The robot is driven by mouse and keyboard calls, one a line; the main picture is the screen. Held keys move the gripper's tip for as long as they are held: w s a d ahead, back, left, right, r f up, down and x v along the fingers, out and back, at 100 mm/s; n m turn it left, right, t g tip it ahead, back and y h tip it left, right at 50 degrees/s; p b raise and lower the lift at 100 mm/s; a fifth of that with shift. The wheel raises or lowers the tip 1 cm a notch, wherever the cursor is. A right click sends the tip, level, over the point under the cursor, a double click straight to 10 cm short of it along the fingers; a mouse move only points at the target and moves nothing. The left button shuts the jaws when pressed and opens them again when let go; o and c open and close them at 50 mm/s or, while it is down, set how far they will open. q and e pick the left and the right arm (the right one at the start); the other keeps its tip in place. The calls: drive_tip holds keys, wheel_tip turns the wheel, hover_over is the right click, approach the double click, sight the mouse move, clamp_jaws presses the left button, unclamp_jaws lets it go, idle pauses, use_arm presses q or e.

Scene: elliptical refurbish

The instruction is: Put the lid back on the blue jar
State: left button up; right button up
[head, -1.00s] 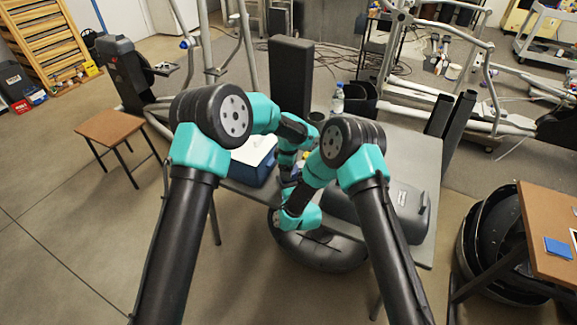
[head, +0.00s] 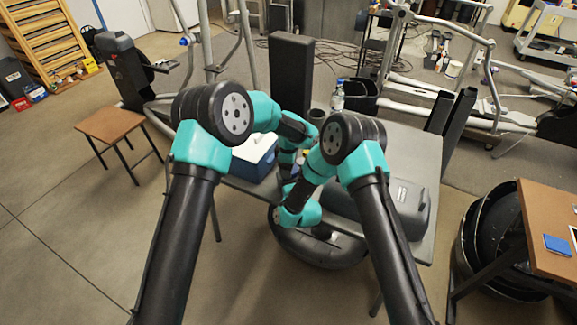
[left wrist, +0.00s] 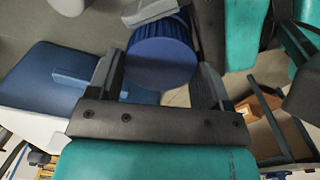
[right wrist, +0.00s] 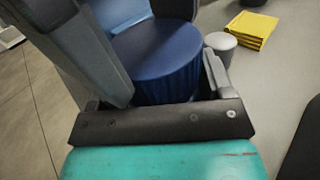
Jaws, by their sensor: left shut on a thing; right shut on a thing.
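In the left wrist view, the fingers of my left gripper (left wrist: 158,85) stand on either side of a dark blue ribbed round piece (left wrist: 160,62), with its flat end showing. In the right wrist view, the fingers of my right gripper (right wrist: 165,90) close around a dark blue ribbed cylinder (right wrist: 160,45), with its flat top in sight. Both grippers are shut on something. I cannot tell which piece is the jar and which the lid, or whether the two views show one piece. In the head view my arms hide both pieces.
On the grey table (head: 405,150) stand a blue and white cooler (head: 255,160), a clear bottle (head: 338,98) and a grey case (head: 395,205). The right wrist view shows a small pale canister (right wrist: 220,45) and a yellow pad (right wrist: 250,30) beside the cylinder.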

use_arm(q)
drive_tip(key=o, duration=0.6)
drive_tip(key=shift+s+a+f, duration=0.1)
drive_tip(key=shift+f, duration=0.6)
drive_tip(key=shift+c, duration=0.2)
use_arm(e)
drive_tip(key=c, duration=0.4)
use_arm(q)
drive_tip(key=o, duration=0.4)
drive_tip(key=shift+s+f, duration=0.1)
use_arm(e)
drive_tip(key=shift+r, duration=0.1)
drive_tip(key=shift+c, duration=0.2)
use_arm(q)
drive_tip(key=shift+r, duration=2.5)
drive_tip(key=shift+o, duration=0.2)
drive_tip(key=shift+r, duration=0.15)
drive_tip(key=shift+w+r, duration=0.2)
wheel_tip(320, 180, up, 11)
drive_tip(key=shift+r, duration=0.2)
